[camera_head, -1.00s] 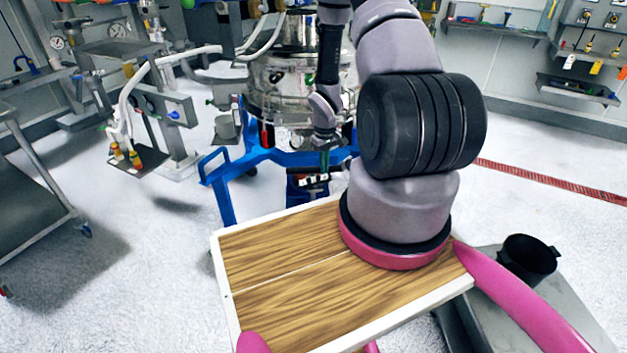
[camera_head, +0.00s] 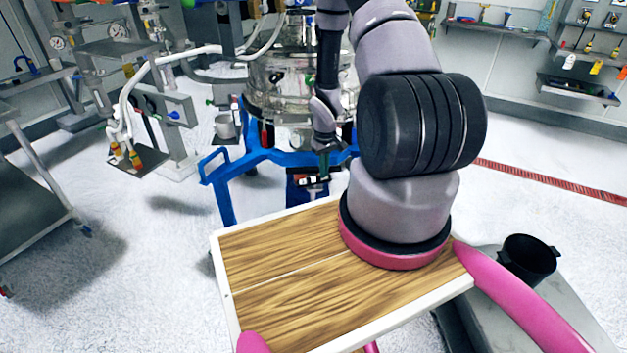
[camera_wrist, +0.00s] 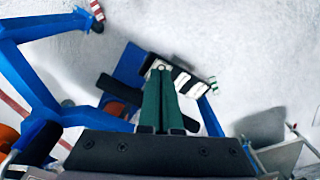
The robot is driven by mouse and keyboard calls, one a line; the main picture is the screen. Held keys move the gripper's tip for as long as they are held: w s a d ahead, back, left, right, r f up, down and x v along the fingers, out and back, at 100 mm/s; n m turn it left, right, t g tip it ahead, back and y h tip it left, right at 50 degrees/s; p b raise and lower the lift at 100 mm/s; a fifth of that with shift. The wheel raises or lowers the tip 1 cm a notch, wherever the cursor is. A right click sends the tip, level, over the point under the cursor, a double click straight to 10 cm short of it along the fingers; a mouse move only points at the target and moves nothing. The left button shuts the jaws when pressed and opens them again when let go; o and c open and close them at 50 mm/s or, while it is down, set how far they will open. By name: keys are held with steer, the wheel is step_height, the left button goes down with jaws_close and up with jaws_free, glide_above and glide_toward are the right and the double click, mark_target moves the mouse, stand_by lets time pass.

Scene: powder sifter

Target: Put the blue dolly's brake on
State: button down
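The blue dolly (camera_head: 268,156) stands under the steel sifter in the head view. Its blue frame also fills the left of the wrist view (camera_wrist: 38,88). A black-and-white striped bar (camera_wrist: 186,82), seemingly the brake pedal, sits by a blue plate low on the dolly. It shows small in the head view (camera_head: 313,182). My gripper (camera_wrist: 161,70) points down at it, its two green fingers together with nothing seen between them. The fingertips overlap the striped bar in the wrist view; I cannot tell whether they touch it. In the head view my arm partly covers the dolly.
The steel sifter body (camera_head: 270,85) rises above the dolly, close to my arm. A grey cart (camera_head: 35,190) stands at the left, and pipework with a small shelf (camera_head: 140,160) stands nearer the dolly. White floor is open between them.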

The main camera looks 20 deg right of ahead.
steer(key=shift+f, duration=0.6)
steer(key=shift+r, duration=3.55)
